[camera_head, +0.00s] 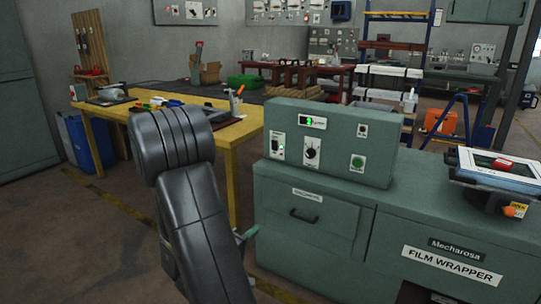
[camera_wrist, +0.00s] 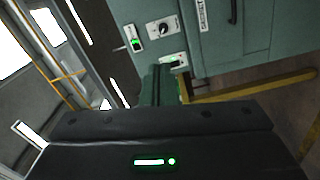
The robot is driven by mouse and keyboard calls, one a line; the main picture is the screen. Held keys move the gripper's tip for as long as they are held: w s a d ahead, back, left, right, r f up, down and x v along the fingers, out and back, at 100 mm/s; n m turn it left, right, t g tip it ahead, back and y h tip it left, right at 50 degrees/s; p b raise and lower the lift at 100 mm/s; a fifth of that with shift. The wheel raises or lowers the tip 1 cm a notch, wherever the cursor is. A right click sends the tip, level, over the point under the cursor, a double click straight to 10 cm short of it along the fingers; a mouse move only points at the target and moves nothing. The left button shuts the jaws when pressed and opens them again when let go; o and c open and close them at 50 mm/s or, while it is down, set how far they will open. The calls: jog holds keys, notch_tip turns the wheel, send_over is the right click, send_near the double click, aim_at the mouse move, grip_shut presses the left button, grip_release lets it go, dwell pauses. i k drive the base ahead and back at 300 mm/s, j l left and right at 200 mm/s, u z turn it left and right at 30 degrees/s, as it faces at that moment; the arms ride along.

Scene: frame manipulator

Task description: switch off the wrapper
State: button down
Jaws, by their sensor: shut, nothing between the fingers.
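The film wrapper (camera_head: 330,235) is a grey-green cabinet with a control panel on top. At the panel's left is a switch (camera_head: 277,146) with a lit green light. Contact cannot be told. In the head view my dark arm hides most of the gripper.
A yellow table (camera_head: 240,140) with tools stands behind my arm, left of the wrapper. A tablet-like device (camera_head: 497,168) sits on the wrapper's right top. A drawer handle (camera_head: 305,215) protrudes below the panel. Open floor lies at the left.

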aim_at(275, 144)
jog(key=i, duration=0.55)
jog(key=i+l+u, duration=0.15)
jog(key=i, duration=0.45)
jog(key=i+l, duration=0.1)
jog(key=i, duration=0.45)
